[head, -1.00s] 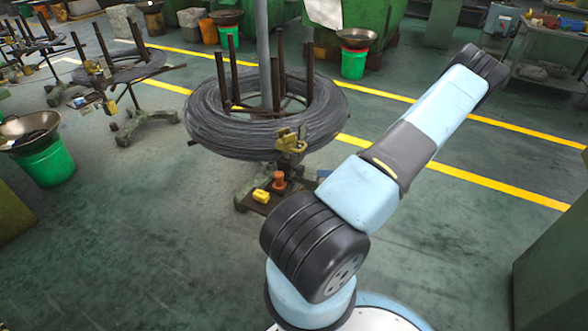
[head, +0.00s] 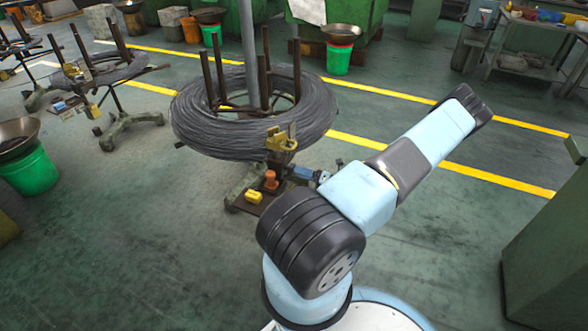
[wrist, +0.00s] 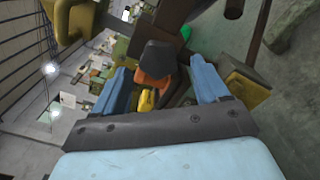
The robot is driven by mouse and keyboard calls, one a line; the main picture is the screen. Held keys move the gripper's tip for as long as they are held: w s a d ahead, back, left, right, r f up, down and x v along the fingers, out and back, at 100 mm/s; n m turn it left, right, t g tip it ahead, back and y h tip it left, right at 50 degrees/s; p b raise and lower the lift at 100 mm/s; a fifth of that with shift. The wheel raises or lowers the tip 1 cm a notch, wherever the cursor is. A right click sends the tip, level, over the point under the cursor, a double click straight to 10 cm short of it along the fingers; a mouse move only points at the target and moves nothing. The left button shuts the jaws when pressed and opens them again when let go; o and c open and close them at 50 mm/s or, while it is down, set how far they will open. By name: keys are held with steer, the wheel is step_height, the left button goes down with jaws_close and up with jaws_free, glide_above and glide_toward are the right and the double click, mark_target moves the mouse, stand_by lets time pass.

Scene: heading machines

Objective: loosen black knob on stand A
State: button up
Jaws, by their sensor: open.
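The nearest stand holds a wire coil (head: 255,130) around upright posts; no letter shows on it. Low on this stand are an orange piece (head: 271,181) and a yellow block (head: 254,198). In the wrist view a dark knob-like piece (wrist: 158,58) with an orange part (wrist: 152,82) below it shows between my fingers. My gripper (wrist: 160,70) is open, one blue finger on each side of this piece. I cannot tell whether either finger touches it. In the head view my gripper (head: 306,174) is small, right of the orange piece, and partly hidden by my arm.
A yellow clamp-like part (head: 281,140) sits at the coil's front edge, above my gripper. Another stand with a coil (head: 105,70) is at the left. A green bucket (head: 30,172) stands at the left edge, a green cabinet (head: 550,225) at the right.

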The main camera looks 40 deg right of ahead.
mark_target(292, 169)
steer(key=shift+x, duration=2.7)
